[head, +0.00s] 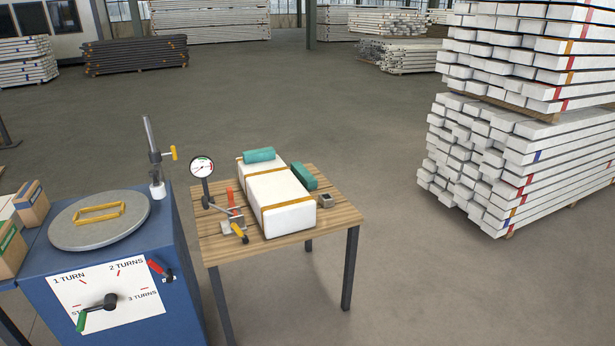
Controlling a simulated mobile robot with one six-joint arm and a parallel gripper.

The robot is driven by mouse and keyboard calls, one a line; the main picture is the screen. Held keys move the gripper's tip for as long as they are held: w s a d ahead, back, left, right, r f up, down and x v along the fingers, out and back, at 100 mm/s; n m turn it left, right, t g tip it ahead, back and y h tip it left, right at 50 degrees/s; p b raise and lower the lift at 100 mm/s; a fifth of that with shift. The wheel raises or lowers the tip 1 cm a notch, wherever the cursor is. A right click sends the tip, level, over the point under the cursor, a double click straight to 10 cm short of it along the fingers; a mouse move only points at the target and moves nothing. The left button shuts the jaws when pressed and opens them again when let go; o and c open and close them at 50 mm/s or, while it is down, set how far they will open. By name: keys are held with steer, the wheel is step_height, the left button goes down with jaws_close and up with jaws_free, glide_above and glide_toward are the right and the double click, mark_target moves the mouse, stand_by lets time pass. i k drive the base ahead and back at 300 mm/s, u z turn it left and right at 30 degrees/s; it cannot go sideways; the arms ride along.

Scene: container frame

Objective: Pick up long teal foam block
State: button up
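Two teal foam blocks show on the wooden table. One teal block (259,155) lies crosswise at the far end of the white strapped package; I cannot tell if it rests on the package or behind it. The other teal block (304,177) lies along the right side of the package, partly hidden by a dark end or shadow. They look close in size, and I cannot tell which is longer. My gripper is not in view.
The white package (283,188) with yellow straps fills the middle of the wooden table (335,214). A dial gauge (202,168), a red-and-yellow-handled clamp (234,218) and a small grey block (325,201) stand around it. A blue turntable cabinet (185,240) adjoins at left.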

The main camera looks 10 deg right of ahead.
mark_target(302, 173)
steer(key=u, duration=0.1)
steer(key=i, duration=0.95)
steer(key=z, duration=0.1)
